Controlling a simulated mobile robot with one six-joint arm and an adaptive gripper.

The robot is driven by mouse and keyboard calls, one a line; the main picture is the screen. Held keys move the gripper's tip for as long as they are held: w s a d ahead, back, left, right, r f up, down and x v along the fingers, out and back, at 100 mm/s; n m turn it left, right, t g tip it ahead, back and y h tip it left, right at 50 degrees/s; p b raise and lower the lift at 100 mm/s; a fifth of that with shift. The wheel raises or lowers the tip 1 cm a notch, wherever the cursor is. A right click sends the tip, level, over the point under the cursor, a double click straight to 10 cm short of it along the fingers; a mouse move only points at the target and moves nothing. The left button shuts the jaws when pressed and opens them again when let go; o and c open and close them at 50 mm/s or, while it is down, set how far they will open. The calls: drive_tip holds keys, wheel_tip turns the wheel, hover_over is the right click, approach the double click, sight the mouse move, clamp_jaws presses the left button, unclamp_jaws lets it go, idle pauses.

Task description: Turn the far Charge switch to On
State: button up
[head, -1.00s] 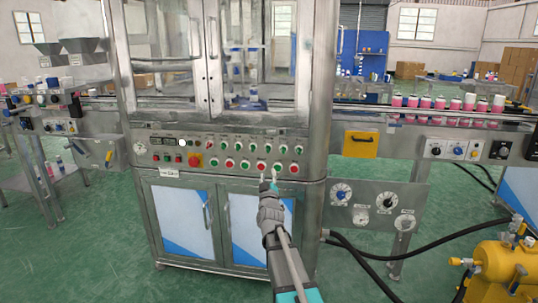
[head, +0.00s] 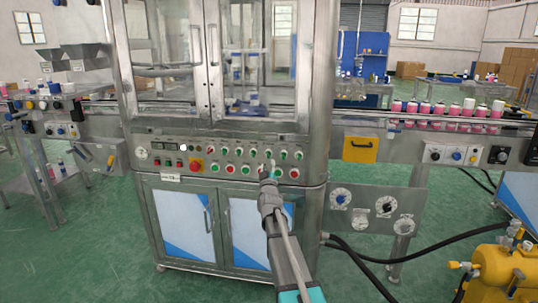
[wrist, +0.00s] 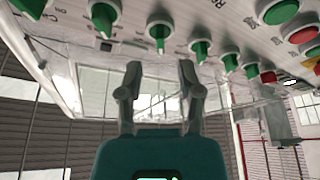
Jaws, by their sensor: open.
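The control panel (head: 225,160) on the front of the steel cabinet carries rows of switches and buttons. Its labels are too small or cropped to read, so I cannot tell which switch is the far Charge one. In the wrist view a row of green switches runs across the top. One green switch (wrist: 160,32) sits just beyond and between my fingertips, apart from them as far as I can see. Another green switch (wrist: 104,14) is to its left. My gripper (wrist: 160,70) is open and empty; in the head view it (head: 267,170) is in front of the panel's right part and hides some controls.
A red emergency button (head: 195,165) on a yellow plate is at the panel's left. A side panel with dials (head: 375,207) stands at the right, with a yellow machine (head: 497,268) in front. Glass doors (head: 165,60) are above the panel.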

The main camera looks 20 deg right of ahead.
sight(268, 156)
drive_tip(key=shift+p+x, duration=0.75)
drive_tip(key=shift+x, duration=2)
